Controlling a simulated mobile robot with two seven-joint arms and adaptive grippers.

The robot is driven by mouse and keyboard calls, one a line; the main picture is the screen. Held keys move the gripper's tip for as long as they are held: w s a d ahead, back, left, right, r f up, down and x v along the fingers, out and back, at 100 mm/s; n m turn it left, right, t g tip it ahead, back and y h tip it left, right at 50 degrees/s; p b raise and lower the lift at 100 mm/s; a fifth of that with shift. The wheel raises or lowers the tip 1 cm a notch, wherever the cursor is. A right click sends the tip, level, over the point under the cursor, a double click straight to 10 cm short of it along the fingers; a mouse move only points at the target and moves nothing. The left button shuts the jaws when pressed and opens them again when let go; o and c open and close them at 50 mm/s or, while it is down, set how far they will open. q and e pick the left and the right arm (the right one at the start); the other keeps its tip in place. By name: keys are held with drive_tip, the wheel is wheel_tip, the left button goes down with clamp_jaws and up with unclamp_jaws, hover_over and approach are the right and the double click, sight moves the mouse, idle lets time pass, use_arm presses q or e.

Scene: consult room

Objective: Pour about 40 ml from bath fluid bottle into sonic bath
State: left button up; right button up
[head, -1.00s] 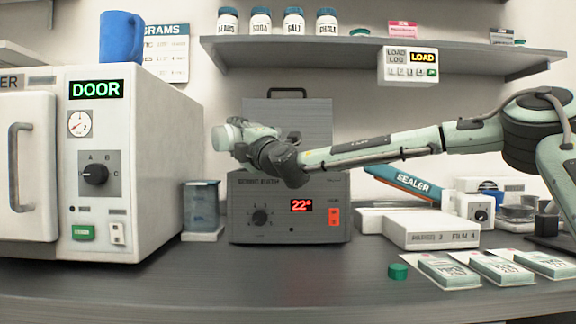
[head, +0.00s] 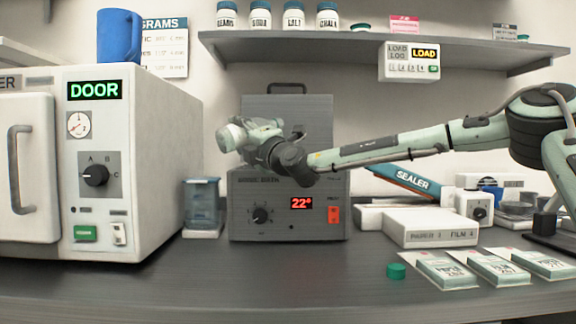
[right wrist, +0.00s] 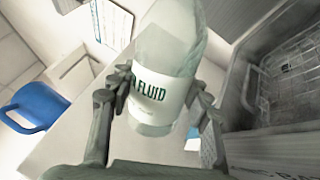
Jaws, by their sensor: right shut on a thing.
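The bath fluid bottle (head: 231,138) is pale and translucent and lies tilted over the left part of the sonic bath. The right wrist view shows its white label with "FLUID" (right wrist: 160,98); its mouth is outside that view. My right gripper (head: 254,137) is shut around the bottle, with a finger on either side of it. The sonic bath (head: 290,222) is a grey box with a red 22° display and a raised lid (head: 300,108). Its open basin with a wire basket (right wrist: 285,75) shows in the right wrist view. No stream of liquid is visible. My left gripper is out of view.
The steriliser with the DOOR display (head: 150,170) stands left, with a blue mug (head: 119,36) on top. A clear container (head: 202,205) stands beside the bath. A green cap (head: 396,271), white boxes (head: 430,228) and packets (head: 447,271) lie right. A shelf (head: 370,48) hangs above.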

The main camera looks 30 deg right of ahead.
drive_tip(key=shift+d+r, duration=0.1)
drive_tip(key=shift+r+n, duration=0.1)
drive_tip(key=shift+n, duration=0.3)
drive_tip(key=shift+d+r, duration=0.1)
idle(1.3)
